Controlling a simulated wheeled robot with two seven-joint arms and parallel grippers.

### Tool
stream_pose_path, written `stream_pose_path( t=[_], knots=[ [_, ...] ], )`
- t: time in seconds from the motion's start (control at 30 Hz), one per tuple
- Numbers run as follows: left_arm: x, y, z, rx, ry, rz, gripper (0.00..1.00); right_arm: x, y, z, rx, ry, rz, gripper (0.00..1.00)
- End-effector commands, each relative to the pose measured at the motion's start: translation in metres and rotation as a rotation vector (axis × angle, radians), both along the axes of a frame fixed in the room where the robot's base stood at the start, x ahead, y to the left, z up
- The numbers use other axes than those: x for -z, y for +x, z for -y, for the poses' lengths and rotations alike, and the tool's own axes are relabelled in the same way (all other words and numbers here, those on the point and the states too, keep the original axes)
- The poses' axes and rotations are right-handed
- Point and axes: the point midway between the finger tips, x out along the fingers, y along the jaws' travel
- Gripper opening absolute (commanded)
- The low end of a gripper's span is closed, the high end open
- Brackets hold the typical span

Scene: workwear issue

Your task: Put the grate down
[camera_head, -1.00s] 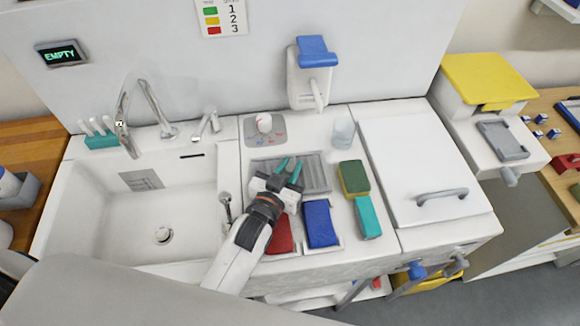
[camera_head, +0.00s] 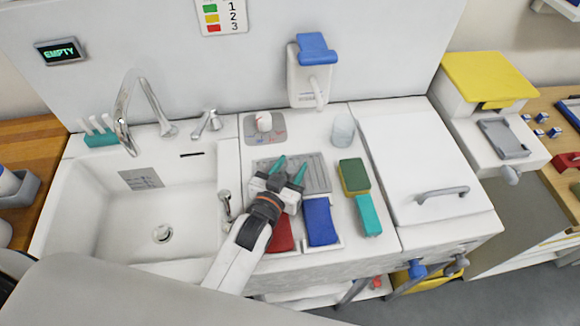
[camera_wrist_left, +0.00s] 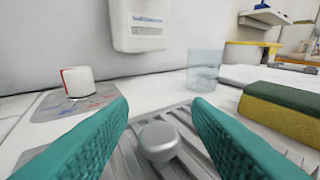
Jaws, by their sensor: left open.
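The grate (camera_head: 318,176) is a grey ribbed panel lying flat in the counter, right of the sink. In the left wrist view the grate (camera_wrist_left: 188,125) shows its ribs and a round grey knob (camera_wrist_left: 158,141). My left gripper (camera_head: 290,168) is over the grate with its teal fingers apart. In the left wrist view the knob stands between the open fingers, with a gap visible on both sides. The gripper and wrist hide the grate's near left part in the head view. My right gripper is not in view.
The sink (camera_head: 105,215) with its tap is on the left. A red cloth (camera_head: 281,236) and a blue cloth (camera_head: 320,222) lie in front of the grate. A green and yellow sponge (camera_head: 354,177), a teal block (camera_head: 368,214) and a clear cup (camera_head: 343,130) are to the right.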

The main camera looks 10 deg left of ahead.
Motion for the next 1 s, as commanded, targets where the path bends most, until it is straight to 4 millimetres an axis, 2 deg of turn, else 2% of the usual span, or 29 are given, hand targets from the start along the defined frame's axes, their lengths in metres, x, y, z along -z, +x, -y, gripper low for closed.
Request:
stream_pose_path(
  t=[0.03, 0.07, 0.23, 0.3, 0.5, 0.7, 0.83, 1.0],
  knots=[
    [0.012, -0.004, 0.000, 0.001, 0.006, -0.027, 0.45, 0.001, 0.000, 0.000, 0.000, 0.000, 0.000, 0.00],
    [0.012, -0.004, 0.000, 0.001, 0.007, -0.027, 0.45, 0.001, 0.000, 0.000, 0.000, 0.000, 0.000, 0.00],
    [-0.005, -0.003, 0.000, 0.002, 0.008, -0.025, 0.45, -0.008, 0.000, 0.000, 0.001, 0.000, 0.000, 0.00],
    [0.000, -0.018, -0.002, 0.001, 0.006, -0.026, 0.45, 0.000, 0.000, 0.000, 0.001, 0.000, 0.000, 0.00],
    [-0.010, -0.063, -0.010, 0.001, 0.005, -0.020, 0.45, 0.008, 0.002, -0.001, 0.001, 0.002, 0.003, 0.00],
    [-0.018, -0.099, -0.016, 0.001, 0.004, -0.018, 0.45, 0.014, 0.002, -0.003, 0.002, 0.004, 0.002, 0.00],
    [-0.022, -0.112, -0.018, 0.001, 0.004, -0.014, 0.45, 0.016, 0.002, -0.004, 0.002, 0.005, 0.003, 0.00],
    [-0.025, -0.118, -0.019, 0.001, 0.004, -0.012, 0.45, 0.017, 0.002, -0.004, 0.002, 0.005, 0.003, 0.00]
  ],
)
